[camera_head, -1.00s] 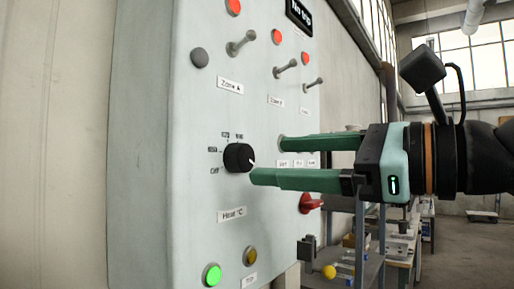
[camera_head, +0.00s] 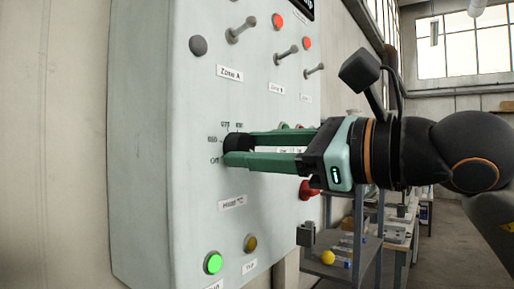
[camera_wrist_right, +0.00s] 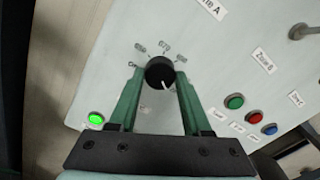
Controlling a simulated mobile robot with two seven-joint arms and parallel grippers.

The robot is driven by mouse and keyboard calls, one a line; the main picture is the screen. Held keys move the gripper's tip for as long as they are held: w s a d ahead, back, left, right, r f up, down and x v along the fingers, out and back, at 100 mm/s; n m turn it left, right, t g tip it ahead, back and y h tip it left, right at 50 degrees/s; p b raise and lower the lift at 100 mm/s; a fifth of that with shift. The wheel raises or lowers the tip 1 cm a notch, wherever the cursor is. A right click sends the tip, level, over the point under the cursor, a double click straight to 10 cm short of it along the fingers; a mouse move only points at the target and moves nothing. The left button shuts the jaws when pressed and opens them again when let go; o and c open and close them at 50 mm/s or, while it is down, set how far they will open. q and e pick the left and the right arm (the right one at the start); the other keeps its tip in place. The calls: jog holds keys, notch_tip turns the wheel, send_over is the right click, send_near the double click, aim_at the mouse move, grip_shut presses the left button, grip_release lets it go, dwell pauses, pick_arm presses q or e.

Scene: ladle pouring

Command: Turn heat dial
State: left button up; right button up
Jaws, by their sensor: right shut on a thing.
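The black heat dial (camera_head: 238,142) sits on the pale control panel (camera_head: 150,120), above the "Heat °C" label. In the head view the near finger partly covers it. My right gripper (camera_head: 240,150) reaches in from the right with its green fingers around the dial, shut on it. In the right wrist view the dial (camera_wrist_right: 160,73) sits between the fingertips of the right gripper (camera_wrist_right: 160,82). Its white pointer line points down and slightly right there, away from the printed scale marks. My left gripper is in neither view.
Toggle levers (camera_head: 241,31) stick out of the panel above the dial. A lit green lamp (camera_head: 212,263) and a dark yellow lamp (camera_head: 250,243) are below. A red knob (camera_head: 309,189) sits on the right. A shelf rack (camera_head: 345,250) stands beyond the panel.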

grip_shut()
